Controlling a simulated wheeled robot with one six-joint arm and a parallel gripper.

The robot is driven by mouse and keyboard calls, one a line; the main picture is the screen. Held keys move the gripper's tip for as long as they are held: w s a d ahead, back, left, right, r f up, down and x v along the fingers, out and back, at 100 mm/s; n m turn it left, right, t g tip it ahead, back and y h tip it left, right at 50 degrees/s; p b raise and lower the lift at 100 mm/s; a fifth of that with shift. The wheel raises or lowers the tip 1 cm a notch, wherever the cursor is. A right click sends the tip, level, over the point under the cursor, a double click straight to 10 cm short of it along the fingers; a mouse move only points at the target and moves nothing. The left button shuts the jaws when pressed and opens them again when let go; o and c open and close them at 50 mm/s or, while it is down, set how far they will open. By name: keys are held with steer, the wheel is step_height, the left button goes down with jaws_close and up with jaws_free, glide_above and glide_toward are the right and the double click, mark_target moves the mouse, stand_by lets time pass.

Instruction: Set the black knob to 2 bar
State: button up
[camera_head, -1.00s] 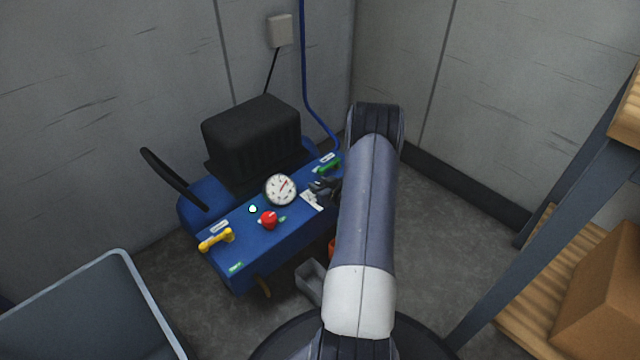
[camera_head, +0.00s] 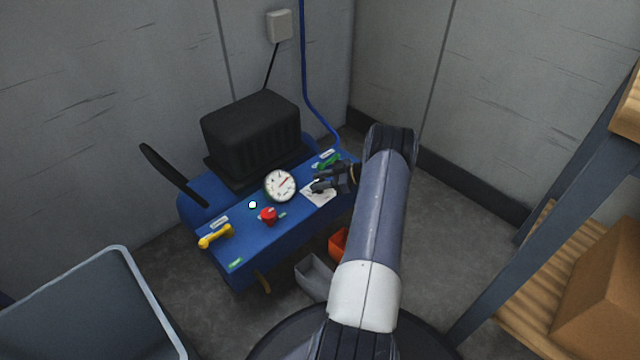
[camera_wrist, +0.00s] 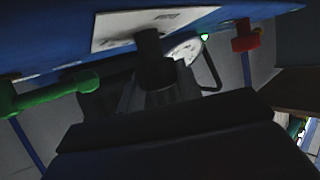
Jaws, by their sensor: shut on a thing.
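The black knob (camera_wrist: 149,42) stands on a white scale plate in the wrist view. The plate is on the blue compressor (camera_head: 245,245). My gripper (camera_head: 316,182) is at this plate (camera_head: 318,198), just right of the round gauge (camera_head: 281,186), and hides the knob in the head view. In the wrist view my gripper (camera_wrist: 158,72) is shut on the knob, its dark jaws meeting the knob's end. The gauge has a red needle pointing up and right. The scale marks are too small to read, so the knob's setting cannot be told.
A red knob (camera_head: 268,216), a yellow lever (camera_head: 215,237) and a green lever (camera_head: 328,161) are on the same top. A black motor cover (camera_head: 252,133) rises behind. Grey (camera_head: 314,277) and orange (camera_head: 337,244) bins stand in front. A shelf is at right.

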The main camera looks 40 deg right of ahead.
steer(key=shift+w+n+g+y+b, duration=0.1)
steer(key=shift+n+g+y+b, duration=0.4)
steer(key=shift+n+y, duration=0.15)
steer(key=shift+r+n, duration=0.1)
steer(key=shift+n, duration=0.15)
steer(key=o, duration=1)
steer(key=shift+c, duration=0.2)
steer(key=p+v, duration=0.3)
steer(key=v, duration=0.7)
steer(key=shift+d+r, duration=0.15)
steer(key=shift+d, duration=0.15)
steer(key=shift+a, duration=0.1)
